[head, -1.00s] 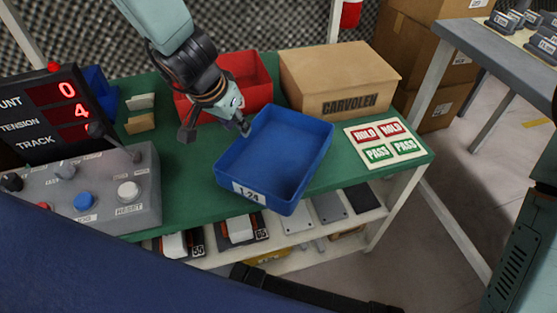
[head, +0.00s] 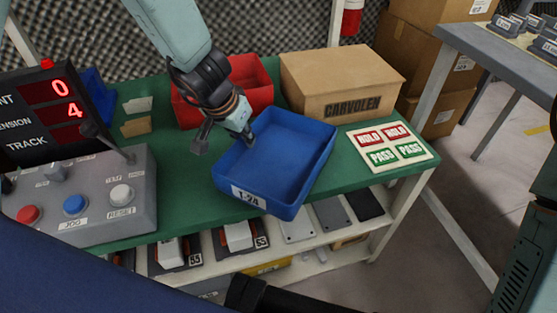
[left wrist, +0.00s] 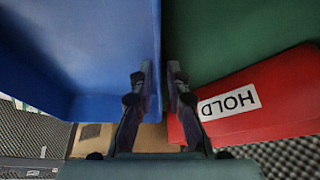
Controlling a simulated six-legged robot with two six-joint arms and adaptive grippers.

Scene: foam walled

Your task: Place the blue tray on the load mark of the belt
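The blue tray (head: 262,178), labelled T-24 and empty, sits askew on the green bench top near its front edge. My left gripper (head: 226,142) is at the tray's left side, with one finger inside the tray and the other outside. In the left wrist view my left gripper (left wrist: 160,82) has its fingers apart on either side of the wall of the blue tray (left wrist: 100,60). The gap around the wall shows, so it is open. The belt and its load mark are not in view.
A red bin (head: 253,76) and a CARVOLEN carton (head: 340,80) stand behind the tray. A HOLD/PASS card (head: 392,143) lies to the right. A grey control console (head: 95,195) and counter display (head: 45,115) stand left. A shelf with parts is below. Another table (head: 505,65) is at right.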

